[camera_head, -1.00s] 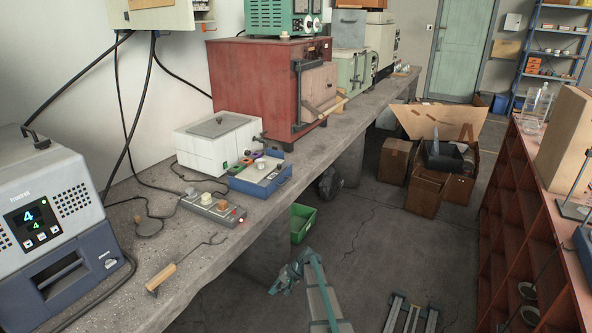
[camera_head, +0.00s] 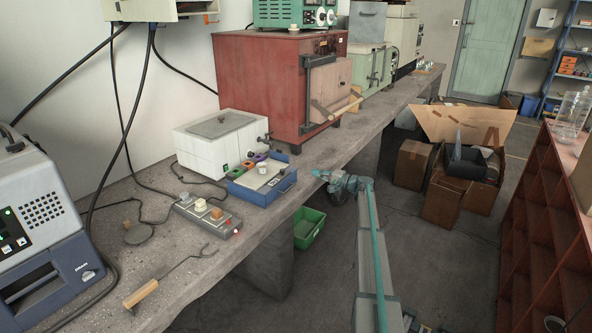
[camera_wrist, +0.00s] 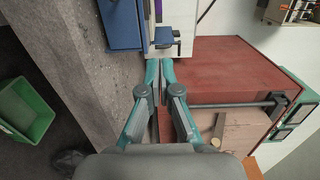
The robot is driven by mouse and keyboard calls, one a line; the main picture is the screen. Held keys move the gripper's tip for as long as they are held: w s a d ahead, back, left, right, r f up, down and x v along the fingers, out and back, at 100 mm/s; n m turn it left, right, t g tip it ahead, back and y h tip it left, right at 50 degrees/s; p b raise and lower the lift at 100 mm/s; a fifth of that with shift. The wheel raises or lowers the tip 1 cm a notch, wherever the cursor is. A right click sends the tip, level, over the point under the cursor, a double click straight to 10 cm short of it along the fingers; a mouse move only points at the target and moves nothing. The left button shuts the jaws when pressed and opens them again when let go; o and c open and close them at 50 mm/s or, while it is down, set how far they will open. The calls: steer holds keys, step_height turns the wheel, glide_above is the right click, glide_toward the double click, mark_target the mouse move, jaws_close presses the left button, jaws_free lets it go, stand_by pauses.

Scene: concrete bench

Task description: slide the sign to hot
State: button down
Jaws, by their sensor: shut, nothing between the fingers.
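I cannot make out a sign reading hot in either view. A red box furnace (camera_head: 262,85) with a pale front door (camera_head: 330,90), a dark upright bar and a wooden handle (camera_head: 337,106) stands on the bench. Small dark and light fittings show at its upper front corner, too small to read. The furnace (camera_wrist: 232,70) fills the right of that view.
A white box (camera_head: 205,150), a blue tray (camera_head: 262,182) with coloured parts and a grey control box (camera_head: 205,214) stand on the bench (camera_head: 215,262). A wooden-handled fork (camera_head: 165,280) lies nearer. A green bin (camera_head: 308,228) and cardboard boxes (camera_head: 412,170) are on the floor.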

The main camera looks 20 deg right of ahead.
mark_target(282, 173)
steer(key=shift+s+a+r, duration=0.1)
steer(key=shift+a+r, duration=0.05)
steer(key=shift+a, duration=0.05)
steer(key=shift+w+a+p, duration=0.45)
steer(key=shift+w+a, duration=0.7)
steer(key=shift+a, duration=0.4)
steer(key=shift+w+a+p, duration=0.4)
steer(key=shift+w+a, duration=0.7)
steer(key=shift+a, duration=0.5)
steer(key=shift+w+a+p, duration=0.45)
steer(key=shift+w+a, duration=0.7)
steer(key=shift+a, duration=0.4)
steer(key=shift+a, duration=0.1)
